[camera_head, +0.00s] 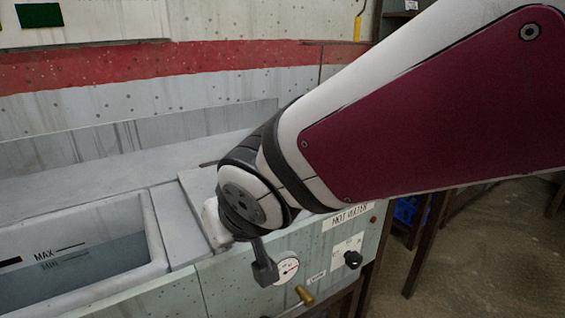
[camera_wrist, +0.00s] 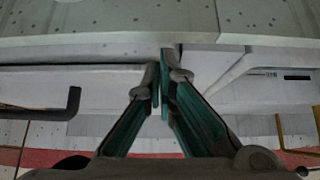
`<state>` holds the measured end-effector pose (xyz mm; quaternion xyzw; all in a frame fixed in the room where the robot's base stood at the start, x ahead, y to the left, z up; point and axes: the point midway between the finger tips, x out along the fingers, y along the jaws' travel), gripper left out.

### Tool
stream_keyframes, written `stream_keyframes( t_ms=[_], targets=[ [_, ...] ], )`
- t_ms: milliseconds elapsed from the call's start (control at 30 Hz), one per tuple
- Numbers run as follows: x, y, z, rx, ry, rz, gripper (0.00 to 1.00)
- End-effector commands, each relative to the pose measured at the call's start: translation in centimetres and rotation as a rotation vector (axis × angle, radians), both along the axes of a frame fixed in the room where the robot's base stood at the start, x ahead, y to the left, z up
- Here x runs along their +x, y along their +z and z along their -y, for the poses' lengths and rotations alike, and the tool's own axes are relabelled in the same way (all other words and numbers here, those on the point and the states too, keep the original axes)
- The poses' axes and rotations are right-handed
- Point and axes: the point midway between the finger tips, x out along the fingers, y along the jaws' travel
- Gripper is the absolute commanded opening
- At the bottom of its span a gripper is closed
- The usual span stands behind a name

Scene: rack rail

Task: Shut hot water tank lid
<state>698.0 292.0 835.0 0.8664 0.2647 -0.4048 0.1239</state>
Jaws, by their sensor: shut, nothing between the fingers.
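The hot water tank is the right part of the grey counter unit, with a "HOT WATER" label (camera_head: 351,215) on its front. A pale panel that looks like its lid (camera_head: 200,186) shows left of my wrist in the head view; my arm hides the rest. In the wrist view the pale panel (camera_wrist: 50,85) lies left of my fingers, with a dark line along one edge. I cannot tell whether it is fully down. My gripper (camera_wrist: 160,75) is shut and empty, its fingertips over or near the panel's end.
An open basin (camera_head: 158,235) with MAX and MIN marks is at the left. A gauge (camera_head: 286,269), a black knob (camera_head: 353,259) and a brass-coloured handle (camera_head: 304,295) are on the front. A dark bent bar (camera_wrist: 72,102) shows in the wrist view. The wall is behind.

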Motion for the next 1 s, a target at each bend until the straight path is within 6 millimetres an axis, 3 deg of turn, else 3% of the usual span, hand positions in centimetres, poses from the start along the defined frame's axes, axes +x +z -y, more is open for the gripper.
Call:
stream_keyframes(
  t_ms=[200,700,867,1000],
  targets=[
    [0.1,-1.1,-0.1,-0.001,0.0,-0.002,0.0],
    [-0.1,-1.8,0.0,-0.009,0.001,-0.012,0.0],
    [0.0,-1.3,-0.1,-0.009,0.001,-0.012,0.0],
    [0.5,0.3,-0.3,-0.005,-0.002,-0.009,0.0]
  ],
)
